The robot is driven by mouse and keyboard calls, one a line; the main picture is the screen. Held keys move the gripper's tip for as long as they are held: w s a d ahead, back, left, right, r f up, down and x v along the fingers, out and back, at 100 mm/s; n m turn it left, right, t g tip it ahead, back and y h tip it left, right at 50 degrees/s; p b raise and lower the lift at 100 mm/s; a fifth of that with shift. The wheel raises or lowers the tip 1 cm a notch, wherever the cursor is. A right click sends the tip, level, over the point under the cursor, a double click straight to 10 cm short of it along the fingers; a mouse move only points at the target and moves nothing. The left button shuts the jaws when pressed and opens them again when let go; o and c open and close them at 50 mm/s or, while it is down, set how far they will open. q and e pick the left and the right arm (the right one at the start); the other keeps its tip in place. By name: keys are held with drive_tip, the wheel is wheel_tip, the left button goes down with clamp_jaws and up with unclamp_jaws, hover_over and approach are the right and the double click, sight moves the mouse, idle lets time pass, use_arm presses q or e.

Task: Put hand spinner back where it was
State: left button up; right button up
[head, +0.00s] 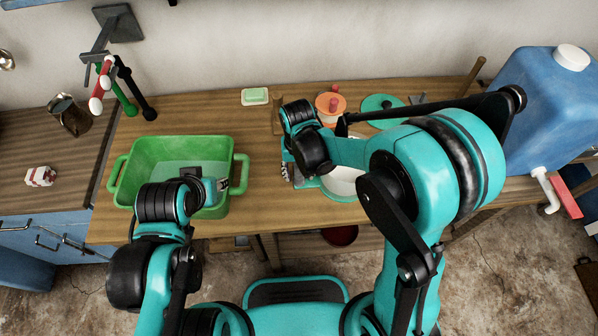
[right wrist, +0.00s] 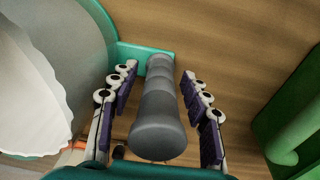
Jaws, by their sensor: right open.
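A round vessel with a white inside and a teal rim (head: 343,181), which looks like the hand spinner, stands on the wooden table, partly hidden by my right arm. In the right wrist view its pale ribbed wall (right wrist: 35,95) fills the left side. A grey tapered handle (right wrist: 158,125) runs from a teal bar (right wrist: 145,56) and lies between the fingers of my right gripper (right wrist: 156,74). The fingers are open, with a gap on both sides of the handle. My left gripper (head: 222,185) is over the green tub (head: 150,148); its jaws are too small to judge.
A soap dish (head: 255,96), an orange pot (head: 328,105) and a teal disc (head: 383,108) lie toward the back. A large blue canister (head: 545,100) stands at right. Bare table shows between the tub and the vessel.

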wheel_tip(320, 180, up, 12)
drive_tip(key=p, duration=0.4)
drive_tip(key=shift+a+r, duration=0.1)
drive_tip(key=shift+r, duration=0.1)
drive_tip(key=s+d+r+t, duration=0.3)
drive_tip(key=s+d, duration=0.2)
drive_tip(key=d, duration=0.2)
drive_tip(key=s+d+r+t, duration=0.3)
drive_tip(key=s+d+t, duration=0.1)
drive_tip(key=d, duration=0.4)
drive_tip(key=shift+s+r, duration=0.3)
drive_tip(key=shift+s, duration=0.15)
drive_tip(key=shift+f, duration=0.1)
drive_tip(key=shift+f+b, duration=0.3)
drive_tip(key=shift+f, duration=0.15)
